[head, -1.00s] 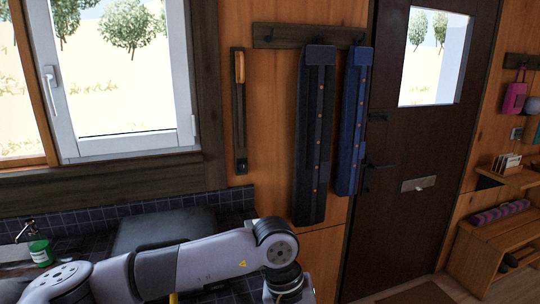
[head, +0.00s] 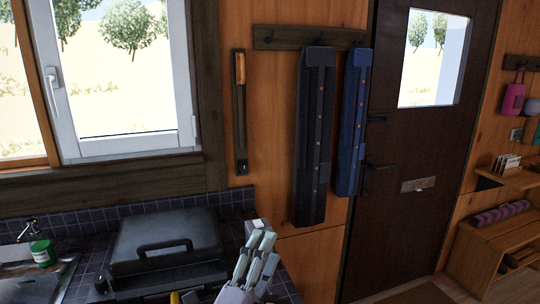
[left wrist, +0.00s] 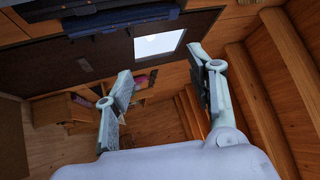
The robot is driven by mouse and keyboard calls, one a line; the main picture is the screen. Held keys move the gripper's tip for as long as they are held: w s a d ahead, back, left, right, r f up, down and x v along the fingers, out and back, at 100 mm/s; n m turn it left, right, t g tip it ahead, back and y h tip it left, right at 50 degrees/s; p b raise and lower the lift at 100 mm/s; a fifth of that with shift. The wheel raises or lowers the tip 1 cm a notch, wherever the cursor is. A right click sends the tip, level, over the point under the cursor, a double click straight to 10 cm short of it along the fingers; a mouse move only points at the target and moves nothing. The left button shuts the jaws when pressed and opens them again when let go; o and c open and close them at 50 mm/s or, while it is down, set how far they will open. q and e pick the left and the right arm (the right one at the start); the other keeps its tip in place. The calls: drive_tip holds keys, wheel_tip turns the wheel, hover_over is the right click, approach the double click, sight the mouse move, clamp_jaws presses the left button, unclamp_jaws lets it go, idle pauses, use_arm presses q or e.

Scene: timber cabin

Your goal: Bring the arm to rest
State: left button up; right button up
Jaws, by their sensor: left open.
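My left gripper (head: 261,246) shows at the bottom of the head view, pointing up, in front of the dark counter and just right of a grey lidded appliance. In the left wrist view its two pale fingers (left wrist: 161,78) stand apart with nothing between them. The gripper is open and empty. The rest of the left arm is mostly below the head view. My right gripper is in no frame.
The grey appliance (head: 166,236) with a black handle sits on the tiled counter. A green bottle (head: 41,250) stands at left by the sink. Dark (head: 314,140) and blue (head: 352,120) garments hang on the wall. A brown door (head: 415,150) and wooden bench (head: 495,240) are at right.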

use_arm(q)
drive_tip(key=s+a+f+n+g+y, duration=0.35)
drive_tip(key=a+f+n, duration=0.3)
drive_tip(key=f, duration=0.45)
drive_tip(key=s+a+f+n+g+y, duration=0.3)
drive_tip(key=a+f+n+g+y, duration=0.25)
drive_tip(key=f, duration=0.45)
drive_tip(key=s+a+f+n+g, duration=0.4)
drive_tip(key=s+f, duration=0.2)
drive_tip(key=s, duration=0.4)
drive_tip(key=s+a+f+n+g, duration=0.35)
drive_tip(key=s+f, duration=0.25)
drive_tip(key=s, duration=0.4)
wheel_tip(320, 180, down, 25)
drive_tip(key=s+g, duration=0.1)
drive_tip(key=s+a+f+g, duration=0.1)
drive_tip(key=s+a+f, duration=0.2)
drive_tip(key=s+f, duration=1.4)
drive_tip(key=shift+m, duration=0.35)
